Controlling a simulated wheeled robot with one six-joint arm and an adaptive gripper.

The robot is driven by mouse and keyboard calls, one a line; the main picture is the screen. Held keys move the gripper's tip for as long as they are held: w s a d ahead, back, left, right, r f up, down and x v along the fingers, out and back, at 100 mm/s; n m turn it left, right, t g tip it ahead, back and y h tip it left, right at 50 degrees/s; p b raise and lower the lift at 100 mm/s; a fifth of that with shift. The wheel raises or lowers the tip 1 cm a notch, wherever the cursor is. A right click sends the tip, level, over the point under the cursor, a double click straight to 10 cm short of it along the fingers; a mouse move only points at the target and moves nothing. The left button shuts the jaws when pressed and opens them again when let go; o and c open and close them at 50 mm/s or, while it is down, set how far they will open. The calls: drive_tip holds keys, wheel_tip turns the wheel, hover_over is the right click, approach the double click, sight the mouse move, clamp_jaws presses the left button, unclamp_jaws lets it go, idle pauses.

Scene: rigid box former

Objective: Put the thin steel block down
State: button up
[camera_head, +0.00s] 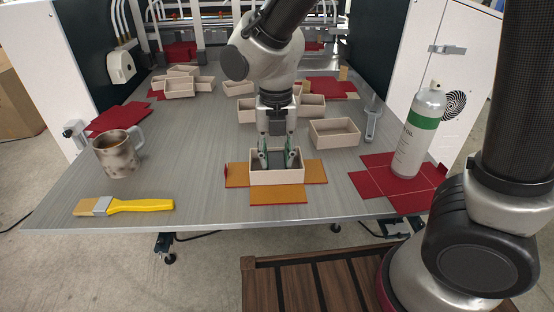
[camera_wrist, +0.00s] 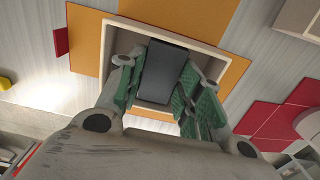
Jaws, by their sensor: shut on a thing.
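The thin steel block (camera_wrist: 166,72) is a dark grey flat slab in the wrist view. My gripper (camera_head: 278,157) points down over an open beige box (camera_head: 277,179) near the table's front edge. The gripper's green-padded fingers (camera_wrist: 157,88) are shut on the block, one on each side. The block and fingertips are within the box's outline. The box sits on an orange wrap sheet (camera_head: 236,176) with flaps spread out flat. In the head view the block is mostly hidden between the fingers, and I cannot tell whether it touches the box floor.
A mug (camera_head: 118,154) and a yellow-handled brush (camera_head: 125,206) lie to the left. A spray can (camera_head: 419,132) stands on a red sheet (camera_head: 378,184) at the right. Another beige box (camera_head: 334,132) sits behind right. Several more boxes are farther back. Bare table flanks the orange sheet.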

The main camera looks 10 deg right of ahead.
sight(276, 160)
drive_tip(key=shift+f, duration=0.55)
drive_tip(key=shift+f, duration=0.1)
drive_tip(key=o, duration=1.2)
wheel_tip(276, 160, up, 12)
